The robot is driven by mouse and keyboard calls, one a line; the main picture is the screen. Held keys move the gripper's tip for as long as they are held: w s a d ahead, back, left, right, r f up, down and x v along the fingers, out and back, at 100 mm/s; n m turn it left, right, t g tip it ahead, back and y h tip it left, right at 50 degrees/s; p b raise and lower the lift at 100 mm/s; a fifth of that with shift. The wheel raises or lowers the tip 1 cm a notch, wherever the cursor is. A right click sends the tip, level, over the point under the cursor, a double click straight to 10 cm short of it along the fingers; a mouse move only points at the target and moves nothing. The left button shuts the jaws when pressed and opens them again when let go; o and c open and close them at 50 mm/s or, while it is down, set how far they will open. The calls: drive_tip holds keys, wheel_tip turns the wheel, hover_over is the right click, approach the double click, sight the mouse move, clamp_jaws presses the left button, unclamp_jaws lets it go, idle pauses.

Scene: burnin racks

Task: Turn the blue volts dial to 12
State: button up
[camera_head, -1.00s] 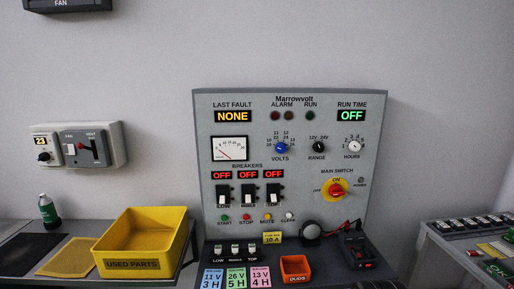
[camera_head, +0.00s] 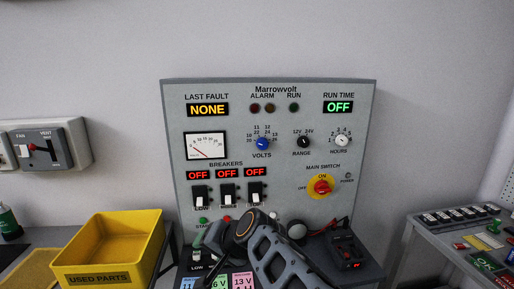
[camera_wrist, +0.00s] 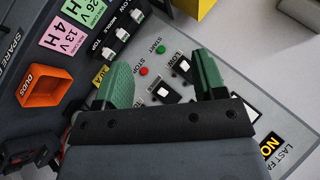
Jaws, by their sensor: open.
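The blue volts dial (camera_head: 262,143) sits in the middle of the grey panel (camera_head: 330,215), between the meter and the black range knob. Its scale has two rows of numbers, with 11 and 12 at the top. Its pointer is too small to read surely. My gripper (camera_wrist: 163,68) shows in the wrist view with two green fingers spread apart and nothing between them. It is low in front of the panel, near the breaker switches and the start and stop buttons, below the dial and apart from it. The dial is not in the wrist view.
The range knob (camera_head: 304,142), hours knob (camera_head: 342,141) and red main switch (camera_head: 322,187) are right of the dial. Breaker switches (camera_head: 228,195) lie below it. A yellow used parts bin (camera_head: 106,279) stands left. An orange duds bin (camera_wrist: 45,87) shows in the wrist view.

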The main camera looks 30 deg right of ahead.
drive_tip(key=w+d+r+m+t+h, duration=0.3)
drive_tip(key=w+d+r+m+t, duration=0.25)
drive_tip(key=d+r+m, duration=0.45)
drive_tip(key=m+t+h, duration=0.2)
drive_tip(key=m+h, duration=0.4)
drive_tip(key=m, duration=0.3)
approach(263, 145)
drive_tip(key=shift+m+h, duration=0.4)
drive_tip(key=shift+m, duration=0.1)
drive_tip(key=x, duration=0.8)
drive_tip(key=shift+a+p, duration=0.15)
drive_tip(key=shift+p, duration=0.2)
drive_tip(key=shift+w+f, duration=0.1)
drive_tip(key=shift+w, duration=0.45)
drive_tip(key=c, duration=0.9)
